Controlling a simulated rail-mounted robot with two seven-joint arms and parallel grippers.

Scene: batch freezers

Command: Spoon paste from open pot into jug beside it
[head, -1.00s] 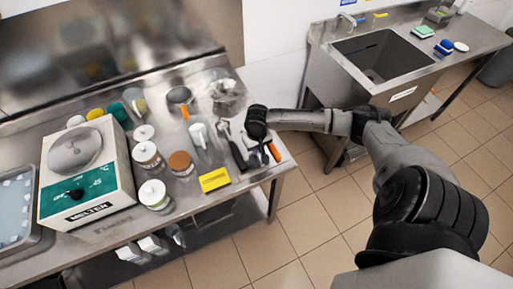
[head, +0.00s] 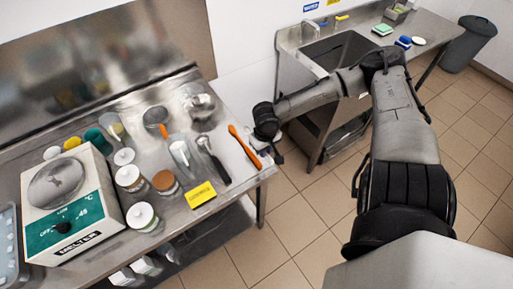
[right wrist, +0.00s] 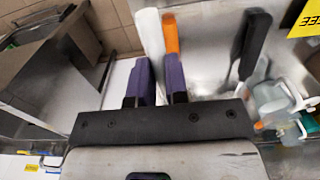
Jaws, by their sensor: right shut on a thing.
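A glass pot with a brown top (head: 165,182) stands among white-lidded jars; I cannot tell whether the brown is paste or a lid. A clear jug (head: 180,152) with something pale in it stands behind it to the right. In the right wrist view a clear jug with a handle (right wrist: 275,100) shows at the right. My right gripper (head: 272,150) is at the worktop's right edge, right of the jug. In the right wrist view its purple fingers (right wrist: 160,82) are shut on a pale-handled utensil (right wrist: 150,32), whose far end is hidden. My left gripper is out of view.
An orange-handled tool (head: 244,146) and a black-handled tool (head: 213,160) lie beside my right gripper. A yellow sign (head: 201,194) stands at the front edge. The melter (head: 72,205) fills the left. Metal bowls (head: 200,106) stand behind. A sink (head: 340,50) is beyond a floor gap.

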